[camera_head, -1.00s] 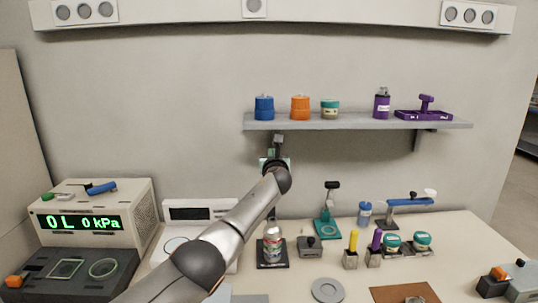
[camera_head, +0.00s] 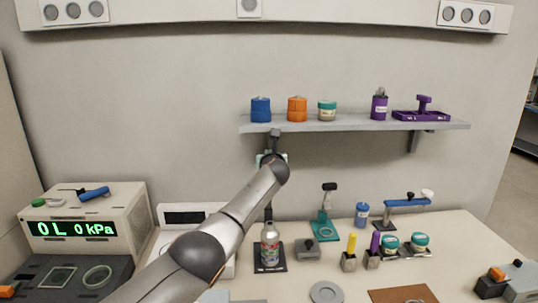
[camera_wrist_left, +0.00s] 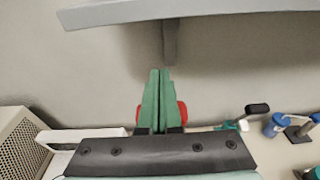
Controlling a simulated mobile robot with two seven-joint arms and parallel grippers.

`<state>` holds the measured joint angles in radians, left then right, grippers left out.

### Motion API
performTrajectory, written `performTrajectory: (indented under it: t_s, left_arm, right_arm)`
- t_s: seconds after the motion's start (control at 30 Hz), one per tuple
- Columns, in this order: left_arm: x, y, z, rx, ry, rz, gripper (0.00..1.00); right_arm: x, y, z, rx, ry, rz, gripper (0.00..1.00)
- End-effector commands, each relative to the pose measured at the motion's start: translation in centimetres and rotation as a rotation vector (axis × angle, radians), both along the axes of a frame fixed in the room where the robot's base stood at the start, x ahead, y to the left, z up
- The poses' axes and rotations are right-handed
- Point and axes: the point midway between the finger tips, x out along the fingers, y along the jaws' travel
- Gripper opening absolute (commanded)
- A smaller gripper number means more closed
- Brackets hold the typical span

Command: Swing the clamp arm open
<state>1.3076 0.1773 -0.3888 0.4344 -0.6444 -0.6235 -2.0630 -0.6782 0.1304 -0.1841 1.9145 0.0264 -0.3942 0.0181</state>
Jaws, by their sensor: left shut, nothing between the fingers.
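A blue arm (camera_head: 408,203) lies level on a dark stand at the back right of the bench, with a dark knob on top and a white end; it looks like a clamp arm. A teal stand (camera_head: 322,228) with a black-handled post is left of it; I cannot tell for certain which is the clamp. My left gripper (camera_wrist_left: 160,75) is shut and empty, its green fingers together, pointing at the wall below the shelf, left of both. In the head view my forearm mostly hides it. My right gripper is not in view.
A shelf (camera_head: 350,124) with several jars is above, its bracket (camera_wrist_left: 169,42) ahead of my fingers. A display box (camera_head: 85,228) is at left. Several small bottles and holders stand at right.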

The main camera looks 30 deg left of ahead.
Motion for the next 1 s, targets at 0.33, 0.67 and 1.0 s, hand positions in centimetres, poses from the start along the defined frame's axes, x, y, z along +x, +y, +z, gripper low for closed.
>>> performTrajectory:
  t_s: [0.33,0.67,1.0]
  left_arm:
    - [-0.02,0.04,-0.02,0.0,0.0,0.001,0.0]
    - [-0.01,0.04,-0.01,0.0,0.0,0.001,0.0]
    - [-0.8,-0.48,0.3,0.001,-0.003,0.002,0.0]
  right_arm:
    - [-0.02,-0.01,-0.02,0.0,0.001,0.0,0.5]
    - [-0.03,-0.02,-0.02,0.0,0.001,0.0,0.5]
    - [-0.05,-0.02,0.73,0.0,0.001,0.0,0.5]
